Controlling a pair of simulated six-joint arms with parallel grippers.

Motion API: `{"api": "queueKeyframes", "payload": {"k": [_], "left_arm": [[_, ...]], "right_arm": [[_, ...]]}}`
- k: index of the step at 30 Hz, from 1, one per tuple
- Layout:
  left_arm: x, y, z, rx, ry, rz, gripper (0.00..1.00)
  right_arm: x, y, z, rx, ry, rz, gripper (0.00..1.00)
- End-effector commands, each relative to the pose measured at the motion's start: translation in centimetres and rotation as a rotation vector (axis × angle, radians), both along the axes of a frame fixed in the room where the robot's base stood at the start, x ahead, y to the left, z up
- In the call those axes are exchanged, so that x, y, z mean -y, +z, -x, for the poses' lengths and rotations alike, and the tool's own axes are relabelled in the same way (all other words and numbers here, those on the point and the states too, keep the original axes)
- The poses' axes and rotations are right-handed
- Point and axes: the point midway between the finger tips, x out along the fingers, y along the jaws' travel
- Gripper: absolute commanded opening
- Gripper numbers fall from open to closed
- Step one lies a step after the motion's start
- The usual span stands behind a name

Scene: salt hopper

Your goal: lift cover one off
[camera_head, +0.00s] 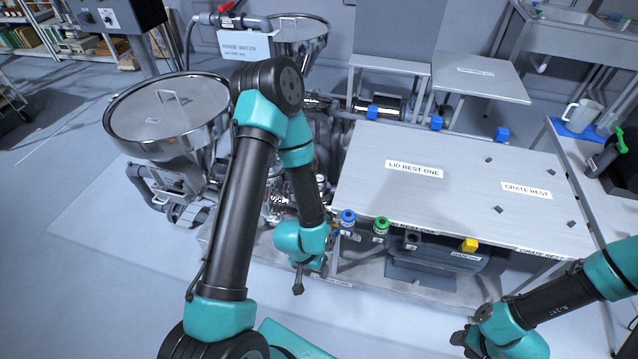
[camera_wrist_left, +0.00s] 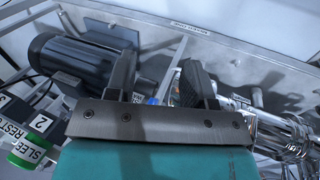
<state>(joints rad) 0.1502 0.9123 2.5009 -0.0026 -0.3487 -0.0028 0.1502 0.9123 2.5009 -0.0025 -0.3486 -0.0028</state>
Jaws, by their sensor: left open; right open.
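A round metal cover (camera_head: 168,105) with a bar handle (camera_head: 174,97) lies on the large steel hopper (camera_head: 190,150) at the left of the head view. I cannot read the small label on it. My left gripper (camera_head: 298,285) hangs low in front of the bench, to the right of the hopper and well apart from the cover. In the left wrist view its two fingers (camera_wrist_left: 155,85) are spread with nothing between them. My right gripper (camera_head: 466,340) is at the bottom right of the head view, open, with nothing seen in it.
A second hopper (camera_head: 298,35) stands behind. A white jug (camera_head: 580,115) is far right.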

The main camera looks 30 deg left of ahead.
Motion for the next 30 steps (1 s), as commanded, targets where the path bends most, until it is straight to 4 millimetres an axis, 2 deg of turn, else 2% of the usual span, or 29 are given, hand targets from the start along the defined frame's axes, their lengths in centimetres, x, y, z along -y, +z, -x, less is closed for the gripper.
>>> {"api": "queueKeyframes", "payload": {"k": [4, 20, 26, 30], "left_arm": [[0.0, 0.0, 0.0, 0.0, 0.0, 0.0, 0.5], [0.0, 0.0, 0.0, 0.0, 0.0, 0.0, 1.0], [-0.01, 0.0, -0.01, 0.0, 0.001, 0.0, 1.0], [-0.7, -0.09, -0.58, -0.016, 0.027, 0.009, 1.0]], "right_arm": [[0.0, 0.0, 0.0, 0.0, 0.0, 0.0, 0.43], [0.0, 0.0, 0.0, 0.0, 0.0, 0.0, 0.43], [0.0, 0.0, 0.0, 0.0, 0.0, 0.0, 0.43], [-0.01, 0.0, 0.0, 0.0, 0.0, 0.0, 0.43]]}}
